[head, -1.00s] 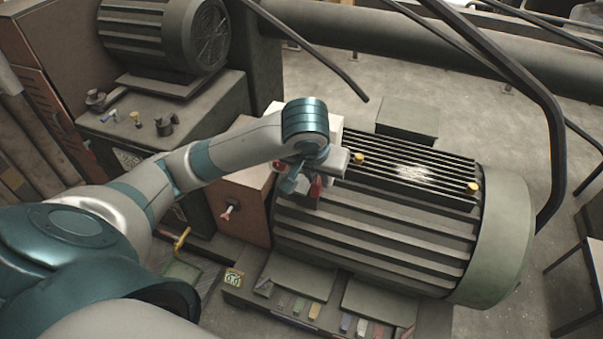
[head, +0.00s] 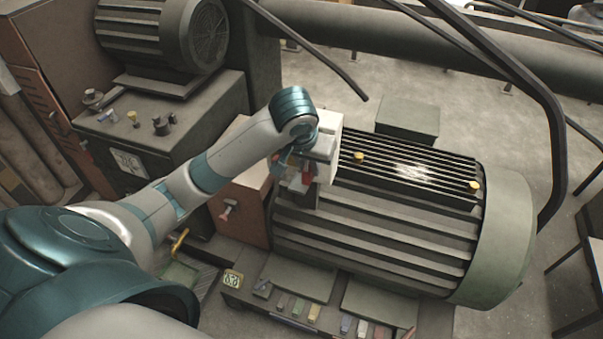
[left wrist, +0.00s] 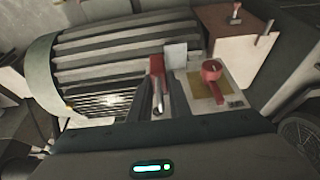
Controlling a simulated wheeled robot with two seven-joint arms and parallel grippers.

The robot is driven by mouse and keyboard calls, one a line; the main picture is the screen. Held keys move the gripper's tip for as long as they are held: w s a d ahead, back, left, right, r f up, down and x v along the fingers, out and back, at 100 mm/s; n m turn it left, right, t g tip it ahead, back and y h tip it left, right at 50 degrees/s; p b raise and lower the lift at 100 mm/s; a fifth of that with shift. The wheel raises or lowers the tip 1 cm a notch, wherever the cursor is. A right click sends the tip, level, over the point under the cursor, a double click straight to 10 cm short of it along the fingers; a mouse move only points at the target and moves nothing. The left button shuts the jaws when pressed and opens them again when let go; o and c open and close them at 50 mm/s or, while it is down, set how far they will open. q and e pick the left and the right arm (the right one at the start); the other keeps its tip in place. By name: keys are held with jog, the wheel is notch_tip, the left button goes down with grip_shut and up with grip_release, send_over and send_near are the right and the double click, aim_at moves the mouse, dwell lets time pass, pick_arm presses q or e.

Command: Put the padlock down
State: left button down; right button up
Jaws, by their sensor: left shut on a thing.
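My left gripper (head: 299,184) is shut on a red padlock (head: 307,174) beside the near left end of the large ribbed motor (head: 380,235). In the left wrist view the padlock (left wrist: 157,66) shows between the fingertips, with its metal shackle toward the camera. It is held up in front of the motor's ribs, and I cannot tell whether it touches anything. A red rotary handle (left wrist: 211,71) on a pale box with a yellow plate is just right of the fingers in the wrist view. My right gripper is out of view.
A brown box (head: 240,205) with a small lever stands left of the motor. A flat base below holds several coloured tags (head: 314,311). A dark bent pipe (head: 556,130) arches at the right. Bare floor (head: 480,125) lies behind the motor.

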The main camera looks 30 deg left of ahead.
pick_arm(q)
jog(key=w+a+f, duration=0.2)
jog(key=a, duration=0.1)
jog(key=w+a+f+p, duration=0.1)
jog(key=w+a, duration=0.1)
jog(key=shift+f, duration=0.4)
notch_tip(320, 180, down, 3)
jog(key=shift+f+p, duration=0.2)
jog(key=shift+p, duration=0.8)
jog(key=shift+f, duration=0.3)
jog(key=shift+f, duration=0.1)
jog(key=c, duration=1.6)
grip_release()
jog(key=shift+c, duration=0.2)
